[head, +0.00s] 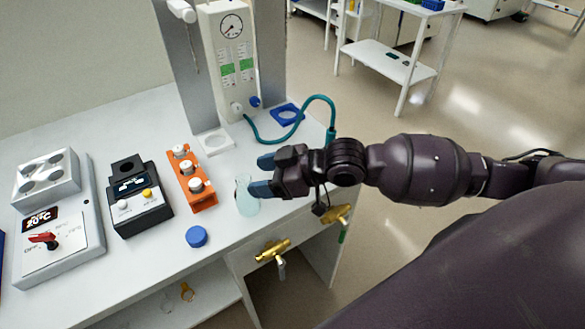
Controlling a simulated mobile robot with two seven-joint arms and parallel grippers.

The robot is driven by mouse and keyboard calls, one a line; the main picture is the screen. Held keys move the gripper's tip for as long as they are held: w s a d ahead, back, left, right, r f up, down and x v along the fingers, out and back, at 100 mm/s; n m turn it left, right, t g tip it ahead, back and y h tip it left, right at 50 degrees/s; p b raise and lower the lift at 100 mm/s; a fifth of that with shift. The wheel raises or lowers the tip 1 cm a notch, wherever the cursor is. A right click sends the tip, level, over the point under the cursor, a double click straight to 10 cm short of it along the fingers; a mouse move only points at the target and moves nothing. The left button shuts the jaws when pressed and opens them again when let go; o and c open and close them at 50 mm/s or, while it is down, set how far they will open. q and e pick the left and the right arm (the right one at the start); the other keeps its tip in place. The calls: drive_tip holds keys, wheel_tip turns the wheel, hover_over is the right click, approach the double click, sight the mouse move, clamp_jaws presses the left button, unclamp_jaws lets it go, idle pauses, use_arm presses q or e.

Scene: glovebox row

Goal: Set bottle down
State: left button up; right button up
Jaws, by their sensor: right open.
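A small translucent pale-green bottle (246,200) stands upright on the white bench top near its front edge. My right gripper (262,176) comes in from the right, with its blue-tipped fingers open just right of the bottle. One fingertip overlaps the bottle's edge in the picture, and I cannot tell whether it touches. A round blue cap (196,236) lies on the bench to the front left of the bottle. My left gripper is not in view.
An orange rack (192,180) with white-capped vials stands left of the bottle. Farther left are a black device (138,200) and a grey heater block (62,235). Behind are a flowmeter panel (232,60) and a teal hose (300,113). Brass taps (272,250) project from the bench front.

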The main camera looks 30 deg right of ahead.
drive_tip(key=v, duration=0.7)
idle(0.6)
drive_tip(key=s+d+f+m+g+h, duration=0.25)
drive_tip(key=s+f+m+h, duration=0.3)
drive_tip(key=s+f, duration=0.3)
drive_tip(key=s+d+f+m+g+h, duration=0.2)
drive_tip(key=s+f+m+g+h, duration=0.15)
drive_tip(key=s+f+h, duration=0.5)
drive_tip(key=w+f+t+y, duration=0.3)
drive_tip(key=w+f+t, duration=0.2)
drive_tip(key=f+t, duration=0.3)
drive_tip(key=shift+w+f+t+y, duration=0.2)
drive_tip(key=shift+w+t+y, duration=0.1)
drive_tip(key=shift+t, duration=0.1)
